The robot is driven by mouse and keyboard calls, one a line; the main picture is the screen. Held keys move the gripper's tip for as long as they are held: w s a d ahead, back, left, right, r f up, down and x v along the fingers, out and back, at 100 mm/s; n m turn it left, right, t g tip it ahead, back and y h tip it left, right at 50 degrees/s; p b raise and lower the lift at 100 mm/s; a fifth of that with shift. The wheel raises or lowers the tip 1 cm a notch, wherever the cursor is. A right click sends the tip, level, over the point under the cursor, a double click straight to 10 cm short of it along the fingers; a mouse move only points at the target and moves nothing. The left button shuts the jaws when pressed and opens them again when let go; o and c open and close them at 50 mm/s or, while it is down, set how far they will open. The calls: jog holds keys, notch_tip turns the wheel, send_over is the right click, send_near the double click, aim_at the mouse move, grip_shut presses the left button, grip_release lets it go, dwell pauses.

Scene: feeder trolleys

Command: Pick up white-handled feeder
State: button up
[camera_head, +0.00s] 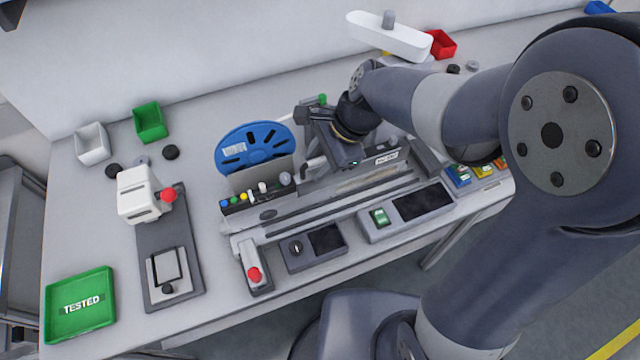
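A feeder with a blue reel (257,148) and a grey body (262,180) stands on the long grey fixture (340,205) at the middle of the bench. A pale handle-like bar (314,163) shows at its right end, close to my gripper. I cannot tell for sure that this bar is the white handle. My gripper (330,150) is at the end of the arm, pointing down over the fixture, just right of the feeder. Its fingertips are not clear, so its opening and any contact are hidden.
A white machine with a red button (138,195) and a green TESTED tray (79,305) are at left. Green (150,122), white (92,143) and red (441,44) bins stand at the back. Control boxes (405,210) line the front.

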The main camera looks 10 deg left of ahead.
grip_shut()
jog(key=shift+r, duration=0.1)
dwell(0.5)
